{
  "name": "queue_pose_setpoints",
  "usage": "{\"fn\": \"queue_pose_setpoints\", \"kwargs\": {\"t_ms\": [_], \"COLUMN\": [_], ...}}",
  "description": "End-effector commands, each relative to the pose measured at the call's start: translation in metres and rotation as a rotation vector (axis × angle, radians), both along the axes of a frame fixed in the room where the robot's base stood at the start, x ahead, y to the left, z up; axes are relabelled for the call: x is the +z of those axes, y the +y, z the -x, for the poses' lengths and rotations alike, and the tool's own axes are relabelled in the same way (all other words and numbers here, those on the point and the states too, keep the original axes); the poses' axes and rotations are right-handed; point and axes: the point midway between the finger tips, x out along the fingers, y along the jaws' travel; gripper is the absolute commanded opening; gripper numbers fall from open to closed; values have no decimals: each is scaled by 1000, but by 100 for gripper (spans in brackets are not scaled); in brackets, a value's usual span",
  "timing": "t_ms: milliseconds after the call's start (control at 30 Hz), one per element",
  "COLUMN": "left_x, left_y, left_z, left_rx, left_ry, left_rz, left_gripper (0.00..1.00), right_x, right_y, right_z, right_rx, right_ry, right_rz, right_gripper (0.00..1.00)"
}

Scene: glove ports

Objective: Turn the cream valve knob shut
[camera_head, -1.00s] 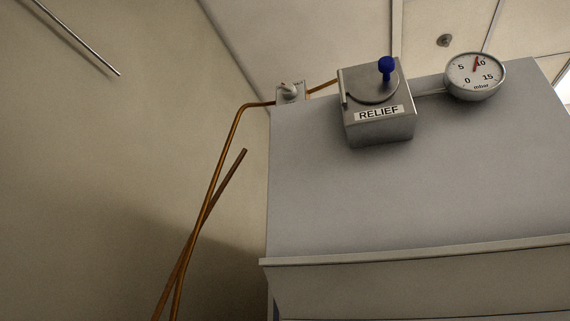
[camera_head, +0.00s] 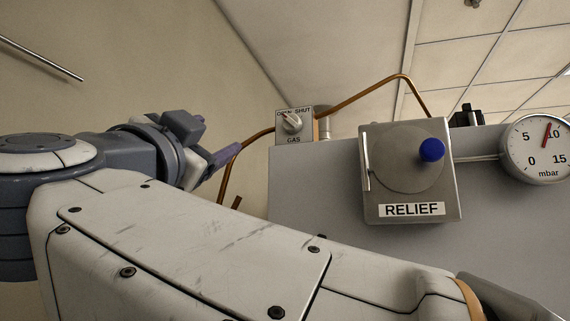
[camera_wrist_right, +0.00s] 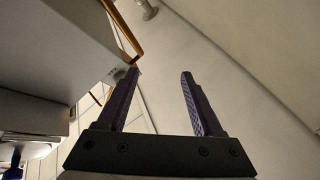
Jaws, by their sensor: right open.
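The cream valve knob (camera_head: 292,123) sits on a small plate (camera_head: 279,131) marked OPEN, SHUT and GAS, at upper centre in the head view. Its pointer seems turned to the upper left, towards OPEN, but it is small. My right gripper (camera_head: 228,158) is left of and a little below the knob, apart from it, with purple fingers towards the right. In the right wrist view the right gripper (camera_wrist_right: 160,73) is open, with nothing between its fingers. I cannot make out the knob there. My left gripper is not in view.
A steel RELIEF box (camera_head: 384,155) with a blue knob (camera_head: 431,150) stands right of the valve. A round mbar gauge (camera_head: 537,148) is farther right. A copper pipe (camera_head: 360,88) runs from the valve over to the box. My right arm covers the lower part of the head view.

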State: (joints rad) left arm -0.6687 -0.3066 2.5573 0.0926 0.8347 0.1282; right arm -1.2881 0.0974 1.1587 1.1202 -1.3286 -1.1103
Motion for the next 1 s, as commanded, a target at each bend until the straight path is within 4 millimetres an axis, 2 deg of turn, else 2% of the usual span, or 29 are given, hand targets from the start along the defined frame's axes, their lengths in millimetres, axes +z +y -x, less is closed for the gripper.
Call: {"fn": "queue_pose_setpoints", "kwargs": {"t_ms": [33,100,233,367,467,800,1000], "left_x": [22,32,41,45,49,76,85], "left_y": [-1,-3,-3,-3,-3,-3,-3], "left_z": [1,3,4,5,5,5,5], "left_rx": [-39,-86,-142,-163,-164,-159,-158], "left_ry": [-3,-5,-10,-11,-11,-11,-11], "left_rz": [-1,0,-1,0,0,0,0], "left_gripper": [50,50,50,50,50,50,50], "right_x": [20,24,22,21,24,43,47], "right_y": [-10,-25,-43,-52,-58,-87,-96], "right_z": [8,17,30,31,22,-31,-50], "right_rx": [-58,-139,-231,-267,-273,-273,-269], "right_ry": [29,77,144,171,173,171,171], "right_rz": [-49,-103,-164,-186,-187,-188,-187], "right_gripper": [68,68,68,68,68,68,68]}}
